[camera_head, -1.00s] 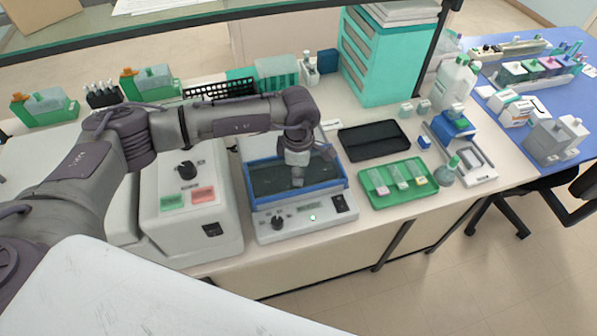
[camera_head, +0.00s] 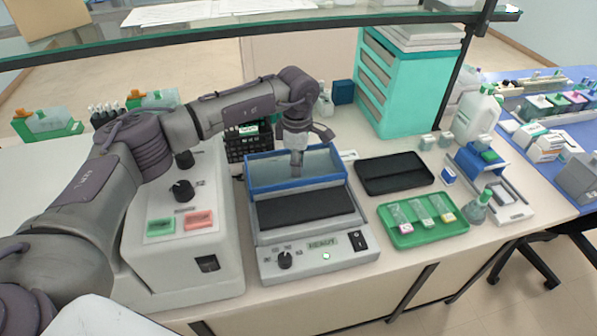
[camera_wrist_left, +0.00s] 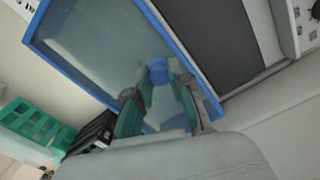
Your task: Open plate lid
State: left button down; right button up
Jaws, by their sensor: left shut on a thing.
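The plate lid (camera_head: 272,177), a clear panel in a blue frame, is tilted up at the back of the grey heating plate device (camera_head: 322,258). The dark plate surface (camera_head: 305,208) in front of it is uncovered. My left gripper (camera_head: 297,163) is at the lid from above and behind. In the left wrist view the gripper (camera_wrist_left: 158,95) is shut on the blue lid knob (camera_wrist_left: 159,72), with the clear panel (camera_wrist_left: 110,35) and blue frame around it. The fingers partly hide the knob. My right gripper is not in view.
A white device with green and red labels (camera_head: 190,235) stands left of the plate. A black tray (camera_head: 394,174) and a green tray (camera_head: 440,232) with several slides lie to its right. A black rack (camera_head: 237,148) stands behind on the left.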

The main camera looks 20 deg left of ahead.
pick_arm(q)
jog(key=c, duration=1)
grip_release()
jog(key=shift+c, duration=0.2)
notch_tip(320, 180, up, 12)
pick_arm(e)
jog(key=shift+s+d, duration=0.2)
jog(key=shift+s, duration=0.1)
pick_arm(q)
jog(key=shift+r, duration=0.1)
